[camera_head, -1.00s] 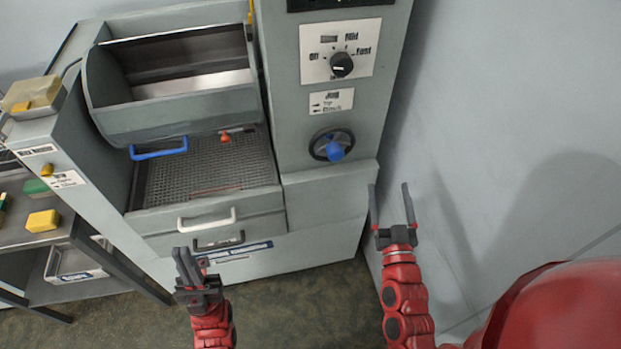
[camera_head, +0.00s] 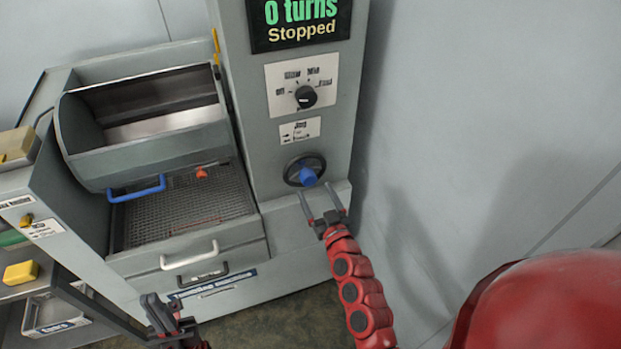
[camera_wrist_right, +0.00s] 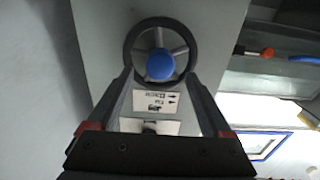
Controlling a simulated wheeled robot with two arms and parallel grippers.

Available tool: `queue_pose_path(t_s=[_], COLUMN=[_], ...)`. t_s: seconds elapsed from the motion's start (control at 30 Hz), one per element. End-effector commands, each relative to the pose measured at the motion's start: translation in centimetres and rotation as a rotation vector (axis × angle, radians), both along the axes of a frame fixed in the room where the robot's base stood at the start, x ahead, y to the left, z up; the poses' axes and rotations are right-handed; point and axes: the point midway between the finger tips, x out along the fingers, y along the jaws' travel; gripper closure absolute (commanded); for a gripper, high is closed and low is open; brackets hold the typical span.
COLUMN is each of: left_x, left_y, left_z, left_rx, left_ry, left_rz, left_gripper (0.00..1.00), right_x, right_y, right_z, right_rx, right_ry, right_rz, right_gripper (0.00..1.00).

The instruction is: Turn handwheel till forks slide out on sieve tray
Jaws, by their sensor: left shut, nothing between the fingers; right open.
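The handwheel (camera_head: 305,171) is a dark spoked wheel with a blue knob, on the front of the grey machine column. My right gripper (camera_head: 321,204) is open just below and in front of it, apart from it as far as I can see. In the right wrist view the handwheel (camera_wrist_right: 161,55) lies ahead, beyond the fingertips. The sieve tray (camera_head: 185,208) is a dark mesh below the tilted drum (camera_head: 145,125); no forks can be made out on it. My left gripper (camera_head: 158,312) is shut and empty at the bottom, in front of the machine.
A display (camera_head: 300,22) reads "0 turns, Stopped". A black selector dial (camera_head: 306,97) sits above the handwheel. A white drawer handle (camera_head: 190,258) sticks out below the tray. A side shelf with a yellow block (camera_head: 21,273) stands at left. The wall side at right is clear.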

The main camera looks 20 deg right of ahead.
Motion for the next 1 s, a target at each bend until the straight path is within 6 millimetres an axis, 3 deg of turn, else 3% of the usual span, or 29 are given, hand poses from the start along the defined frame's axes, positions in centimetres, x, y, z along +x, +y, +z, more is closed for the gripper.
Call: queue_pose_path(t_s=[0.1, 0.3, 0.7, 1.0], left_x=[0.0, 0.0, 0.0, 0.0], left_y=[0.0, 0.0, 0.0, 0.0], left_z=[0.7, 1.0, 1.0, 1.0], left_rx=[0.000, 0.000, 0.000, 0.000], left_ry=[0.000, 0.000, 0.000, 0.000], left_rz=[0.000, 0.000, 0.000, 0.000], left_gripper=[1.00, 1.00, 1.00, 1.00], right_x=[2.1, 4.2, 4.8, 4.8], right_y=[0.2, 0.2, 0.2, 0.1], right_z=[0.2, 0.0, -0.1, -0.1], right_rx=[0.000, -0.001, -0.001, 0.000], right_ry=[0.002, 0.002, 0.002, 0.003], right_rz=[0.003, 0.002, 0.000, 0.000], right_gripper=[0.16, 0.16, 0.18, 0.72])
